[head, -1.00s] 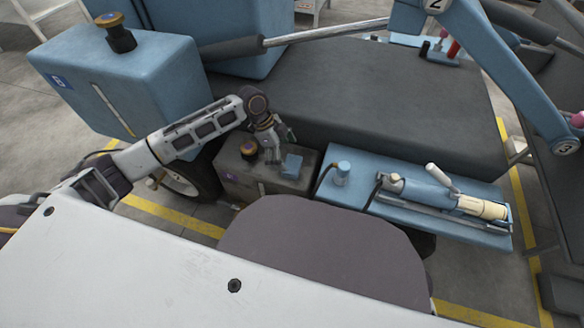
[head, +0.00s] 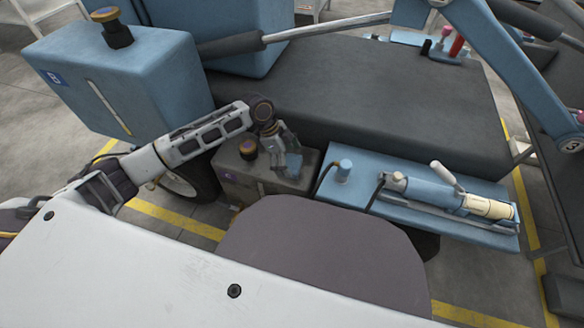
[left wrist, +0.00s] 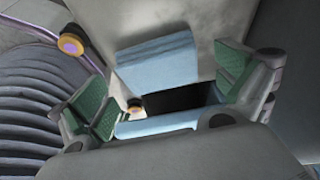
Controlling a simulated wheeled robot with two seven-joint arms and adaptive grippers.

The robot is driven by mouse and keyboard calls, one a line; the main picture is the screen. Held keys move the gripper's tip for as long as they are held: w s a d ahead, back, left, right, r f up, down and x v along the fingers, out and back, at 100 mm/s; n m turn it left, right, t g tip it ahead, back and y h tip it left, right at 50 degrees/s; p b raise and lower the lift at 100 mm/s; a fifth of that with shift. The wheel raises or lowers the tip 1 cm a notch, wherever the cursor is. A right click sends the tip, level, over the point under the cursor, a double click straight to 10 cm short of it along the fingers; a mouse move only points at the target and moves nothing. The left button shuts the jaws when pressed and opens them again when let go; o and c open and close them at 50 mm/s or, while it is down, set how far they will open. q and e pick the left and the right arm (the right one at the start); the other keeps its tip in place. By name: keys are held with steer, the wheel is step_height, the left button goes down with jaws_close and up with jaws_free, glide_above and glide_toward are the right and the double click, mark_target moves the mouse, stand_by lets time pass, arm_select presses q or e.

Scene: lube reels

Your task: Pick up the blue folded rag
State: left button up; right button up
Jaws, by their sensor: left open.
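The blue folded rag (head: 294,164) lies on top of a small grey box (head: 240,178), partly hidden by my left gripper in the head view. My left gripper (head: 284,158) is over the rag, coming in from the left. In the left wrist view the rag (left wrist: 157,62) lies between the two green-padded fingers of the gripper (left wrist: 163,88), with gaps on both sides. The fingers are open. I cannot tell whether they touch the rag. My right gripper is not in view.
A yellow-and-dark cap (head: 248,148) stands on the box close to the left of the gripper. A blue tray with a cylinder (head: 432,190) is to the right. A large dark block (head: 370,100) lies behind.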

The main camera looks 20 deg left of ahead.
arm_select(q)
steer(key=shift+b+x, duration=0.3)
steer(key=shift+x, duration=0.5)
steer(key=c, duration=1)
